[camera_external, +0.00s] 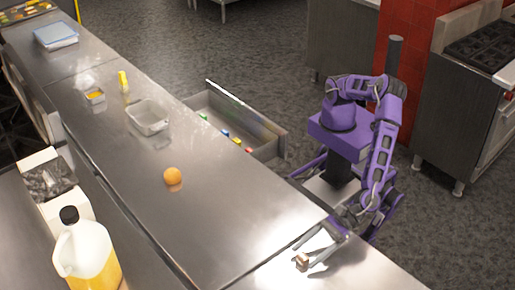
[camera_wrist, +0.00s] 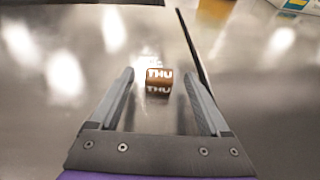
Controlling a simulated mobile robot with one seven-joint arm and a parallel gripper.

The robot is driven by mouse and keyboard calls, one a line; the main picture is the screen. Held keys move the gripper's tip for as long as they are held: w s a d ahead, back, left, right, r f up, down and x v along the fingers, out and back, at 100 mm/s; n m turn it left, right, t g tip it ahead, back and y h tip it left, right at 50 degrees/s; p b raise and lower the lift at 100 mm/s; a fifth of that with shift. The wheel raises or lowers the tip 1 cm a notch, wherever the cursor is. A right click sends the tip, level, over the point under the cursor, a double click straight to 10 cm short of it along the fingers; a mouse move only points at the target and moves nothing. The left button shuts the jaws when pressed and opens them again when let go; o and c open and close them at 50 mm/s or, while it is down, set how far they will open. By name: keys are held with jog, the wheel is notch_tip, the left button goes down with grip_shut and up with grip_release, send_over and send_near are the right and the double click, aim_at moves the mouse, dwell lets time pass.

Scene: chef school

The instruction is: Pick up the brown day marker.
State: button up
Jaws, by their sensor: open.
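The brown day marker (camera_external: 301,261) is a small brown block on the steel counter at the lower right of the external view. In the wrist view the brown day marker (camera_wrist: 158,76) shows white letters "THU", with its reflection on the steel below it. My gripper (camera_wrist: 163,83) is open, with one finger on each side of the marker and gaps visible between fingers and block. In the external view my gripper (camera_external: 312,250) is low over the counter at the marker. Whether the fingers touch the counter cannot be told.
An orange (camera_external: 172,176) and a metal pan (camera_external: 148,117) stand farther along the counter (camera_external: 215,215). An open drawer (camera_external: 268,146) with small coloured items juts out beside it. A jug (camera_external: 88,255) is at lower left. The counter around the marker is clear.

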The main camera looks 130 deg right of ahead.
jog(key=shift+x, duration=0.85)
jog(key=shift+c, duration=0.3)
grip_shut()
jog(key=shift+r, duration=0.1)
